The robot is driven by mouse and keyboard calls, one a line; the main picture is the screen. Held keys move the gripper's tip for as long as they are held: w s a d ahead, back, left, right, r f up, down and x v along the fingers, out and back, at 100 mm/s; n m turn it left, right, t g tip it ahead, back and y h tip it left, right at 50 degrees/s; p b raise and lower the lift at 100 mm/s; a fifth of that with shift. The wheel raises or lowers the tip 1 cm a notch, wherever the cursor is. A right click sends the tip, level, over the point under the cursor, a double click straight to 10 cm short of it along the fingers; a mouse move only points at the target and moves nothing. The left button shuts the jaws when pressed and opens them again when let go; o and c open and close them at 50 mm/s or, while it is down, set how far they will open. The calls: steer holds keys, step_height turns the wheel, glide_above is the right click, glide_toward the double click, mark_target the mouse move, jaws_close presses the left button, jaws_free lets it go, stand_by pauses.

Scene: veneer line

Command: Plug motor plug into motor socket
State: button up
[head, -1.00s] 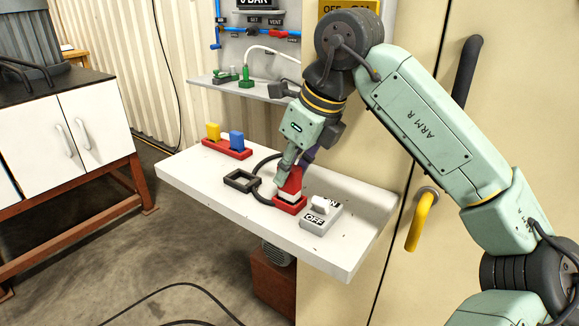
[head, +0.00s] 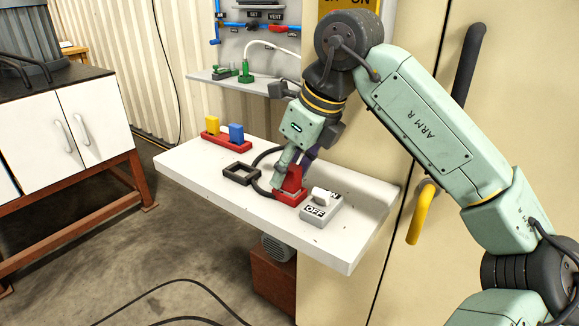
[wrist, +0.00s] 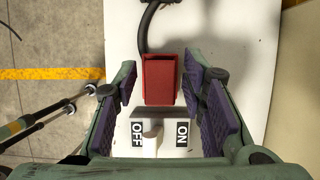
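The red motor plug (head: 292,179) stands upright in the red motor socket (head: 289,200) on the white shelf. No white band shows between plug and socket. In the wrist view the plug (wrist: 160,80) is a red block with a dark cable (wrist: 146,28) leading off its far side. My gripper (wrist: 158,88) is open around the plug, with one purple-padded finger on each side and a narrow gap at both. In the head view my gripper (head: 286,172) is low at the plug and partly hides it.
A grey ON/OFF switch (head: 316,211) with a white handle sits just right of the socket. A black square frame (head: 241,173) lies to the left. A red rack (head: 226,142) with yellow and blue blocks stands farther back. The shelf's front left is clear.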

steer(key=shift+o, duration=0.5)
steer(key=v, duration=1.2)
